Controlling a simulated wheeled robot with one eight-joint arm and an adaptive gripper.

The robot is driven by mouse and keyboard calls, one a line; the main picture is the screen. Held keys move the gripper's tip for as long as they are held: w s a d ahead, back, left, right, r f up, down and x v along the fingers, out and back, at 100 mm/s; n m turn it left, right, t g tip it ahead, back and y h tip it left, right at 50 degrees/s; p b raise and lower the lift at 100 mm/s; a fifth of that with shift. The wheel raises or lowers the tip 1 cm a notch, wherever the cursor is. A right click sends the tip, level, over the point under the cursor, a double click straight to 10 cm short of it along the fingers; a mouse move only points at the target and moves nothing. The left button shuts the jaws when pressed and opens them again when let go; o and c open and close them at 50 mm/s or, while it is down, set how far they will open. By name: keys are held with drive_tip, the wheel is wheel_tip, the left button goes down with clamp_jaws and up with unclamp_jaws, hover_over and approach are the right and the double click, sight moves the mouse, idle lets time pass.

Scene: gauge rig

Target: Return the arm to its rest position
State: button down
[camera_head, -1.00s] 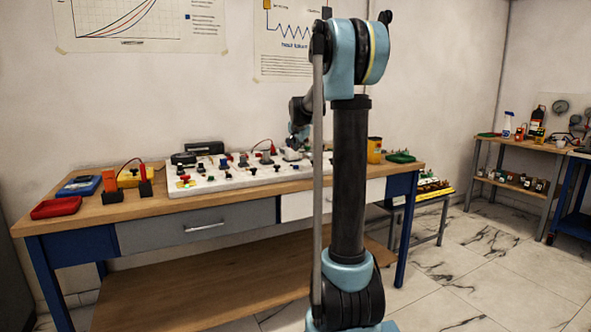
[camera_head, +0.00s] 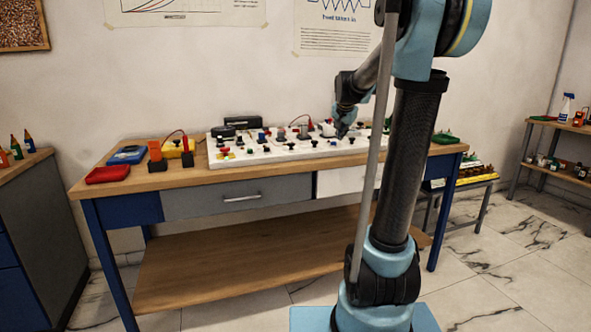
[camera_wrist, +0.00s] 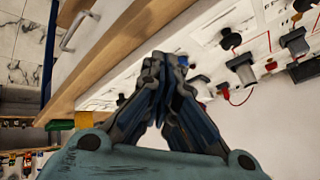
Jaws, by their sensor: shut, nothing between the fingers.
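My arm rises from its base in the right half of the head view and reaches back over the workbench (camera_head: 285,168). My gripper (camera_head: 341,130) is at the white component board (camera_head: 285,153), near its right part; at this size I cannot tell whether it touches anything. In the wrist view my gripper (camera_wrist: 163,68) is shut with its fingertips together and nothing between them. The board also shows in the wrist view (camera_wrist: 215,45), beyond the fingers, with knobs and wired parts on it. My upper arm hides the bench's right part in the head view.
A red tray (camera_head: 107,174) and a blue meter (camera_head: 127,154) lie on the bench's left end. A green tray (camera_head: 445,138) is at its right end. A grey cabinet (camera_head: 45,220) stands at left. A low stand (camera_head: 465,185) stands right of the bench. Marble floor is open at right.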

drive_tip(key=s+f+n+g, duration=0.1)
drive_tip(key=s+f, duration=0.6)
drive_tip(key=s, duration=0.7)
drive_tip(key=s+f+n+g, duration=0.2)
drive_tip(key=s+f+n, duration=0.2)
drive_tip(key=s+f, duration=0.4)
drive_tip(key=s+a+f+n+g+y, duration=0.1)
drive_tip(key=s+f, duration=0.6)
drive_tip(key=s, duration=1.4)
drive_tip(key=shift+f+n+g, duration=0.15)
drive_tip(key=shift+n+g, duration=0.55)
drive_tip(key=shift+n, duration=0.4)
drive_tip(key=shift+w+f, duration=0.2)
drive_tip(key=shift+w, duration=0.25)
